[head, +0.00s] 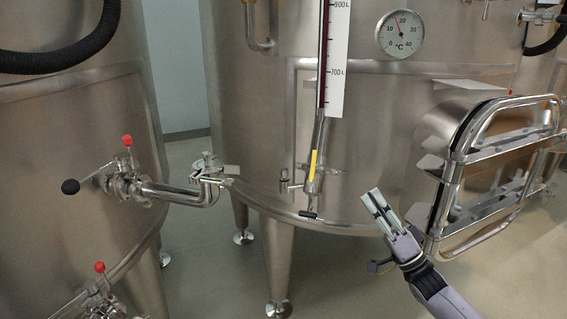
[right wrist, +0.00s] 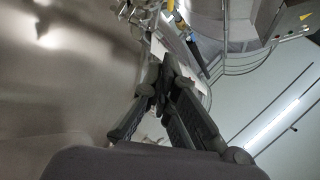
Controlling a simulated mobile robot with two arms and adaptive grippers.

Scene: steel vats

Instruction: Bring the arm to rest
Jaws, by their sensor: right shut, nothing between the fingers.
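My right gripper (head: 377,205) is at the lower right of the head view, with its arm coming in from the bottom right. Its fingers are together and point up and to the left, in front of the middle steel vat (head: 375,130). It holds nothing. In the right wrist view the dark fingers of the right gripper (right wrist: 165,62) meet at their tips. My left gripper is in neither view.
The left vat (head: 75,170) carries a valve with a red knob (head: 127,141) and a pipe. A dial thermometer (head: 400,34) is on the middle vat. Floor (head: 350,275) shows below.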

